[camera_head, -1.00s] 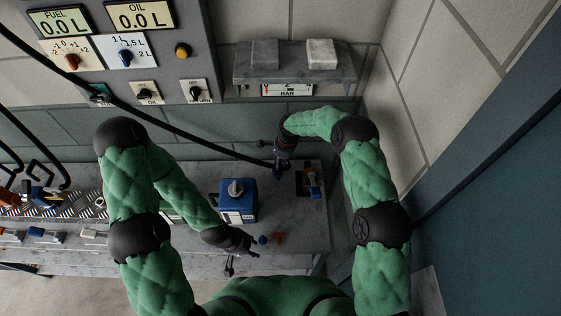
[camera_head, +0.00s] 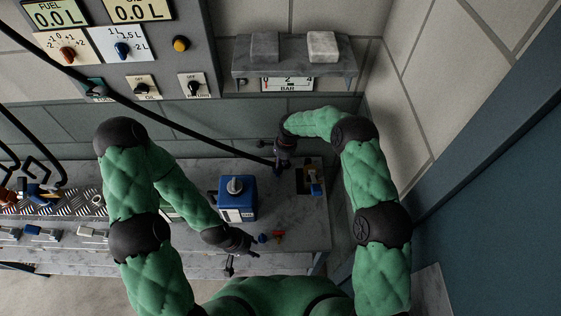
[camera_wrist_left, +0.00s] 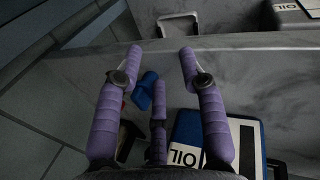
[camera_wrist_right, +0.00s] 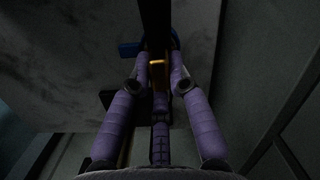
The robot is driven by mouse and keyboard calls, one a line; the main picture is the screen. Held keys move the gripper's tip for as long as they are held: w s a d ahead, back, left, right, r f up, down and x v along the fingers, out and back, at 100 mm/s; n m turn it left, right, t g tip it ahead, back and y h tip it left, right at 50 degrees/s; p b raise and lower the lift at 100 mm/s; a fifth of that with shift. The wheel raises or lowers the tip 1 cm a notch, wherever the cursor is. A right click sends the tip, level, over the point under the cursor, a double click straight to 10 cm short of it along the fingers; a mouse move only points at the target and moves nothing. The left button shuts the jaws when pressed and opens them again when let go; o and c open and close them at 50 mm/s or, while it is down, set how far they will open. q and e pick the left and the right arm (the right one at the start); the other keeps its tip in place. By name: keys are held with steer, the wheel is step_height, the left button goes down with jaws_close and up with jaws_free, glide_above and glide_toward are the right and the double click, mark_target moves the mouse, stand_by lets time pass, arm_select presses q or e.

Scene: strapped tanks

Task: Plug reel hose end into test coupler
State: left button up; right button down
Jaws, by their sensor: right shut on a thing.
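The black reel hose (camera_head: 165,125) runs from the upper left down to my right gripper (camera_head: 281,162), which is shut on its end above the bench. In the right wrist view, the dark hose (camera_wrist_right: 155,20) rises from between the fingers (camera_wrist_right: 163,60), with a brass-coloured part (camera_wrist_right: 157,63) there. A blue lever-like part (camera_wrist_right: 130,49) lies just beyond. A dark square recess with a blue and orange fitting (camera_head: 313,187), perhaps the test coupler, is right of the hose end. I cannot tell whether they touch. My left gripper (camera_head: 244,258) is open and empty; its fingers (camera_wrist_left: 161,54) are spread.
A blue OIL tank (camera_head: 238,200) stands on the bench (camera_head: 285,210). A small blue piece (camera_head: 262,238) and a red piece (camera_head: 279,236) lie near the front edge. A shelf (camera_head: 295,70) and BAR gauge (camera_head: 287,84) are behind; a wall closes the right side.

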steer(key=shift+f, duration=0.3)
steer(key=c, duration=1.1)
jaws_free()
steer(key=r, duration=0.4)
steer(key=d+r, duration=0.1)
steer(key=r, duration=0.3)
steer(key=d+r, duration=0.1)
steer(key=r, duration=0.3)
steer(key=shift+a, duration=0.1)
steer(key=o, duration=1.1)
steer(key=shift+r, duration=0.1)
